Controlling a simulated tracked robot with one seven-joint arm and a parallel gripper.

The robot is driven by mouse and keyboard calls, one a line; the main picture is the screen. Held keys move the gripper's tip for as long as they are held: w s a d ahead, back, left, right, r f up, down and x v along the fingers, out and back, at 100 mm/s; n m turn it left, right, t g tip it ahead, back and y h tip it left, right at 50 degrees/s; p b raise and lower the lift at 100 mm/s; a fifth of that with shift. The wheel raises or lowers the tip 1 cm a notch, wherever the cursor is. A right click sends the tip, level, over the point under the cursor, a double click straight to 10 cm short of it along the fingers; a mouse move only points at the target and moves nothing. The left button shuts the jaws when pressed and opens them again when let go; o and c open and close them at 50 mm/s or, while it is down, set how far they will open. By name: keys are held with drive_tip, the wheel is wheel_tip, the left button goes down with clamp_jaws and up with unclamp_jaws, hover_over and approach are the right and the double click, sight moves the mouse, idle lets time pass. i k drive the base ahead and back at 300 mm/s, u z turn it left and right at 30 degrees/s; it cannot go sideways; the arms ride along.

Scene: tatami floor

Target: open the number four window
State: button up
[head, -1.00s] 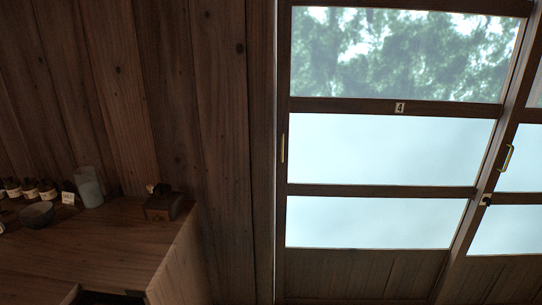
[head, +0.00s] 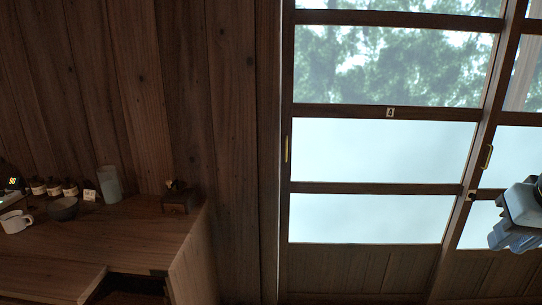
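The number four window (head: 384,149) is a dark wooden sliding panel with several glass panes, in the right half of the head view. The panel stands against that post and looks closed. A grey-blue part of my arm shows at the right edge, in front of the neighbouring panel. I cannot make out the fingers of my gripper.
A neighbouring panel with a brass handle (head: 487,157) is at the right, with a small dark latch (head: 472,195) between the panels.

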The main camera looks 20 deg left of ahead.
sight(369, 193)
drive_tip(key=u, duration=0.1)
drive_tip(key=i, duration=1)
drive_tip(key=z, duration=0.05)
